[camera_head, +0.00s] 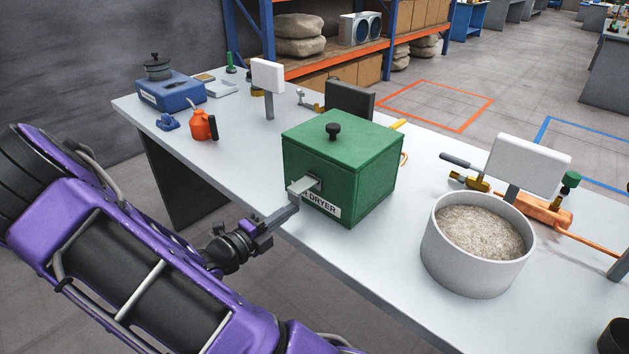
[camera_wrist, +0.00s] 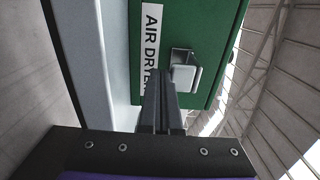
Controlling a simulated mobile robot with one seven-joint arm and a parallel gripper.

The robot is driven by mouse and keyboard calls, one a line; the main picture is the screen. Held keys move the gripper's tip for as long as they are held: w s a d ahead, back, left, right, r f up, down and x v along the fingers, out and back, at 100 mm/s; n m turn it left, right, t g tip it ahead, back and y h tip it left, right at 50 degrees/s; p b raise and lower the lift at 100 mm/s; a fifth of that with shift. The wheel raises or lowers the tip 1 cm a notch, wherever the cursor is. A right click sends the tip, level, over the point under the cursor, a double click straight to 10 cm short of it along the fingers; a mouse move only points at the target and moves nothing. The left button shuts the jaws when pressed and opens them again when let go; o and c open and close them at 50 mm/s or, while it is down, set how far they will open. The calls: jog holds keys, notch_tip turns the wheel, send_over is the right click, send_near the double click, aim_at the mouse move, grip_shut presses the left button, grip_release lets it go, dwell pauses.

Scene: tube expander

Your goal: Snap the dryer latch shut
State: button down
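The dryer (camera_head: 343,165) is a green box with a black knob on its closed lid, standing on the bench. Its front label (camera_wrist: 151,50) reads AIR DRYER, partly covered by my fingers. The latch (camera_head: 304,185) is a pale metal piece sticking out from the front face; it also shows in the wrist view (camera_wrist: 186,75). My gripper (camera_head: 292,206) is at the dryer's front, just below the latch. In the wrist view my fingers (camera_wrist: 161,85) lie together with nothing seen between them, left of the latch. I cannot tell whether they touch it.
A white pot of granules (camera_head: 476,245) stands right of the dryer. A white panel on a post (camera_head: 527,164) is behind it. An orange bottle (camera_head: 203,125) and a blue device (camera_head: 170,92) stand at the far left. The bench's front edge (camera_head: 330,264) runs below the dryer.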

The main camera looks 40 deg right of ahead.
aim_at(293, 198)
jog(key=shift+r, duration=0.15)
jog(key=shift+a+r+p, duration=0.4)
jog(key=shift+r+p, duration=0.1)
jog(key=shift+p, duration=0.6)
jog(key=shift+r, duration=0.2)
jog(key=shift+a+r+p, duration=0.15)
jog(key=shift+r+p, duration=0.2)
jog(key=shift+p, duration=0.4)
jog(key=shift+a+r, duration=0.1)
jog(key=shift+r, duration=0.05)
jog(key=shift+r+p, duration=0.1)
jog(key=shift+p, duration=0.35)
